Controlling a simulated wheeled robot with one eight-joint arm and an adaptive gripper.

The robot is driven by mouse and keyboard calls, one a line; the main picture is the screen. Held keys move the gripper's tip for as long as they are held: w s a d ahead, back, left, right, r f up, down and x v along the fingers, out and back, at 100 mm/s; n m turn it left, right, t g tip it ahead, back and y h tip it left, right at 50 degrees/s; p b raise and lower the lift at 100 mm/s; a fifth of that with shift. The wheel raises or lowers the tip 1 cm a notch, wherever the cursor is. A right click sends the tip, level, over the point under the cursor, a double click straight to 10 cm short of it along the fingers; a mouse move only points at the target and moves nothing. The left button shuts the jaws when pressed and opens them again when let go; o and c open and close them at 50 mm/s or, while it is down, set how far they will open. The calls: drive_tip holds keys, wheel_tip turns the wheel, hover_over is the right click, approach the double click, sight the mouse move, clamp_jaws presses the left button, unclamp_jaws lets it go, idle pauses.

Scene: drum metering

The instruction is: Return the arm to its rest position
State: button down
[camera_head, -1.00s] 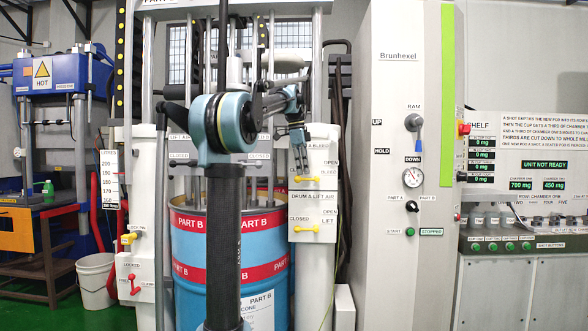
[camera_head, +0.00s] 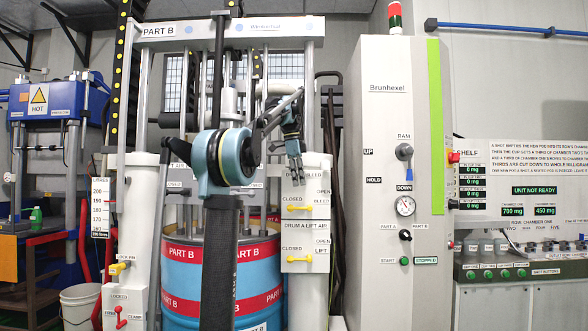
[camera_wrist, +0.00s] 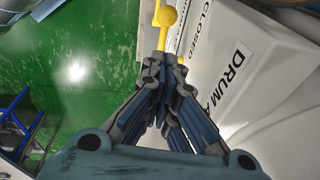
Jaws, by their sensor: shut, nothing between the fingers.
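My gripper (camera_head: 297,178) hangs pointing down from my raised arm in the head view, in front of the white column right of the drum. Its fingers are shut and empty. In the wrist view, my gripper (camera_wrist: 162,62) has its fingertips together. A yellow valve handle (camera_wrist: 165,14) shows just beyond the tips there; whether they touch it, I cannot tell. In the head view, a yellow bleed handle (camera_head: 299,208) is below the gripper, and a yellow drum and lift air handle (camera_head: 297,258) is lower on the same column.
The blue drum (camera_head: 262,268) with red bands stands behind my arm. A tall grey Brunhexel cabinet (camera_head: 385,270) is to the right, with a shelf of shot buttons beyond it. A white bucket (camera_head: 80,305) and a blue press (camera_head: 50,98) are at the left. Green floor (camera_wrist: 75,70) shows below.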

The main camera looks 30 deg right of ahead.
wheel_tip(320, 180, up, 6)
drive_tip(key=a, duration=0.1)
drive_tip(key=shift+w+a, duration=0.2)
drive_tip(key=shift+a, duration=0.05)
drive_tip(key=s+a+f+n+t, duration=0.1)
drive_tip(key=a+f+n, duration=0.6)
drive_tip(key=a+f, duration=0.55)
drive_tip(key=s+a+f+n+t, duration=0.1)
drive_tip(key=s+a+f+n, duration=0.1)
drive_tip(key=a+f+n, duration=0.95)
drive_tip(key=s+a+f+n, duration=0.2)
drive_tip(key=s+a+f, duration=0.4)
drive_tip(key=f, duration=0.4)
drive_tip(key=s+a+f+n+y, duration=0.1)
drive_tip(key=s+a+f+n, duration=0.2)
drive_tip(key=s+a+f, duration=0.3)
drive_tip(key=s+a+f+n+y, duration=0.1)
drive_tip(key=s+a+f, duration=0.5)
drive_tip(key=f, duration=1)
drive_tip(key=shift+a+n+t, duration=0.3)
drive_tip(key=shift+a+n, duration=0.55)
drive_tip(key=shift+a, duration=0.05)
drive_tip(key=shift+w, duration=0.1)
